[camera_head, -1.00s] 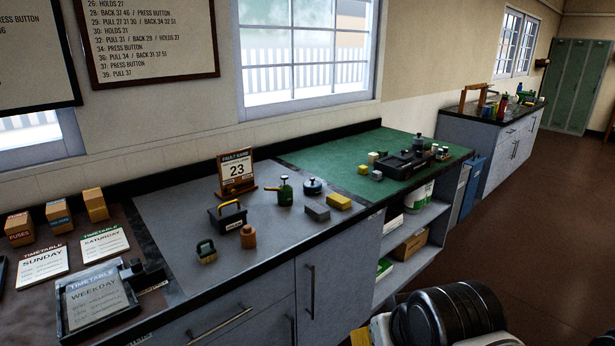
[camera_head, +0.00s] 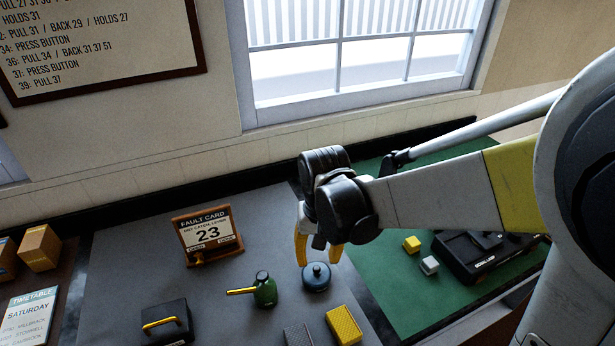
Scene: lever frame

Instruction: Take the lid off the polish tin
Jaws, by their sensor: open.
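A round dark blue tin with a small knob on its lid (camera_head: 316,281), which looks like the polish tin, stands on the grey worktop. The lid is on it. My gripper (camera_head: 319,259) is open, pointing down, with its yellow fingers on either side of the space at the knob. The fingertips appear over or just behind the lid; I cannot tell whether they touch it. Nothing is held.
A green oil can (camera_head: 265,291) stands just left of the tin, its spout pointing left. A yellow block (camera_head: 344,325) and a grey block (camera_head: 298,336) lie in front. A fault card stand (camera_head: 207,235) is behind left. A black box (camera_head: 167,326) with a yellow handle is front left.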

